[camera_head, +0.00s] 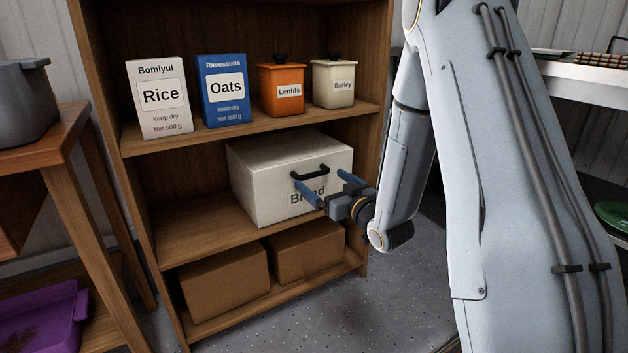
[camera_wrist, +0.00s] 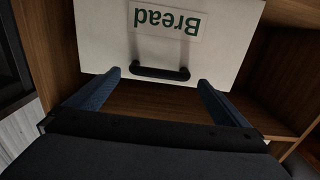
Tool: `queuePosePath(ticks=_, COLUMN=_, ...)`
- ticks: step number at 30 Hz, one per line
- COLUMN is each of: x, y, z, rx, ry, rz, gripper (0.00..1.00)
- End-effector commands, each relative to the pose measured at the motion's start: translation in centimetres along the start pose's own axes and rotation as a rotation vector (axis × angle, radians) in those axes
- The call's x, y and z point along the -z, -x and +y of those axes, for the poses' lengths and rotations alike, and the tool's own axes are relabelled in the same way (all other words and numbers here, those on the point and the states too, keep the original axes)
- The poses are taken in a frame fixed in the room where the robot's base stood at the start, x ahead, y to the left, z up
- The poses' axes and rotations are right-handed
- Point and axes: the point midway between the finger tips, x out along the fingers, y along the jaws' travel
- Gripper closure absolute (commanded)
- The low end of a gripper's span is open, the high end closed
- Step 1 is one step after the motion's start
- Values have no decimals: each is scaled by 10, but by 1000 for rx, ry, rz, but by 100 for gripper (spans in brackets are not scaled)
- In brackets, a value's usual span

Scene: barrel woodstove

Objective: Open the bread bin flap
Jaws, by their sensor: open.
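The bread bin (camera_head: 290,165) is a cream box with a "Bread" label, standing on the middle shelf of a wooden shelf unit. Its flap (camera_wrist: 105,45) is the front face and appears shut. A dark bar handle (camera_head: 311,173) runs across the flap; in the wrist view the handle (camera_wrist: 160,73) lies between and just beyond the fingertips. My gripper (camera_head: 324,184) is open and empty in front of the bin, and its two blue fingers show in the wrist view (camera_wrist: 158,80) on either side of the handle. The gripper partly covers the label in the head view.
The shelf above (camera_head: 250,128) holds a rice box (camera_head: 160,120), an oats box (camera_head: 224,115), an orange lentils canister (camera_head: 281,105) and a cream barley canister (camera_head: 333,97). Two cardboard boxes (camera_head: 225,283) sit below. A wooden table (camera_head: 45,135) with a grey pot stands left.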

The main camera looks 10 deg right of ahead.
Motion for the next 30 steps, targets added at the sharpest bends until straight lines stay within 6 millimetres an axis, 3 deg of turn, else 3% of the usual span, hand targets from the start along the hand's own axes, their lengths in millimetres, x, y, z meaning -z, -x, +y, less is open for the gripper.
queuePosePath(ticks=9, x=-2, y=-45, z=-1, rx=2, ry=1, rz=0, gripper=0)
queuePosePath(ticks=21, x=0, y=-53, z=0, rx=0, ry=0, rz=-2, gripper=0)
queuePosePath(ticks=30, x=-1, y=-53, z=0, rx=0, ry=0, rz=-2, gripper=48)
